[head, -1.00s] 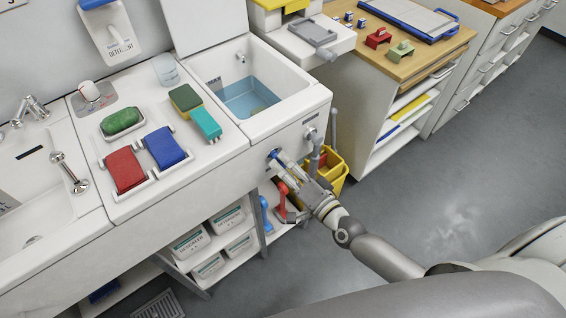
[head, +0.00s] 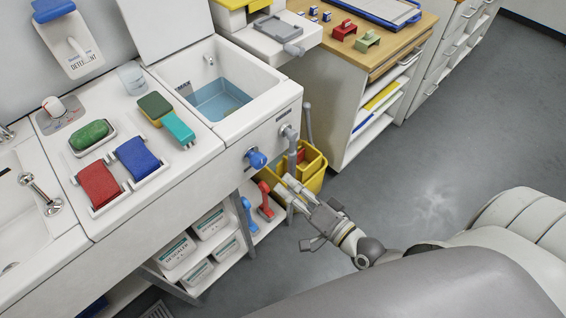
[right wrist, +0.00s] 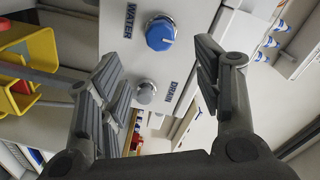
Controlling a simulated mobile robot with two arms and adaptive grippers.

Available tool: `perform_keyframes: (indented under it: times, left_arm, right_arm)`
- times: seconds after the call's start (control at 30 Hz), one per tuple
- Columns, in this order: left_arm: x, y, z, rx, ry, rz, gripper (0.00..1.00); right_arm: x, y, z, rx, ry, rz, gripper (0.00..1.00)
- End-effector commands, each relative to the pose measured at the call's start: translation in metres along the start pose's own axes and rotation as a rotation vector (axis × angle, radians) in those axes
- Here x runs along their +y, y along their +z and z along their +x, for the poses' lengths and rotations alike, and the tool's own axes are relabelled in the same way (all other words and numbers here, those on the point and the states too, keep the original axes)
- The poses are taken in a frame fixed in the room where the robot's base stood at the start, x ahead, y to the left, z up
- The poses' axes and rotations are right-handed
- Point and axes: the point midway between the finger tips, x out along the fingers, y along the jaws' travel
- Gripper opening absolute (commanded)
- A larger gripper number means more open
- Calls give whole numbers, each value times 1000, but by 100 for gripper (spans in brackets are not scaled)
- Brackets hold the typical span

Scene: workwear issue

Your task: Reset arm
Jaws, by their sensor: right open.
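My right gripper (head: 287,187) is open and empty in the head view. It is in front of the sink unit, a little below and to the right of a blue knob (head: 256,159) on the unit's front. In the right wrist view the blue knob (right wrist: 160,33), labelled WATER, shows between the two spread fingers, apart from both. A grey knob (right wrist: 147,91) labelled DRAIN is beside it. My left gripper is not in view.
A sink basin (head: 262,92) holds water. Close to the right gripper are a yellow mop bucket (head: 314,172) and a shelf with white tubs (head: 209,222). Red and blue rocker pedals or pads (head: 98,185) are on the counter. Grey floor (head: 450,150) is clear to the right.

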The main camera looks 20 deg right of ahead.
Motion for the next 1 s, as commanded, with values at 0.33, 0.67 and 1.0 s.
perform_keyframes:
  times: [0.33, 0.67, 1.0]
  left_arm:
    - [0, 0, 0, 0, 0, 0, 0]
    - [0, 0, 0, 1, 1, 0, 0]
    - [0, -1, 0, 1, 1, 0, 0]
  right_arm:
    - [23, 6, 0, -13, 43, -50, 60]
    - [222, 70, -43, -259, 442, -474, 60]
    - [376, 192, -192, -825, 804, -762, 60]
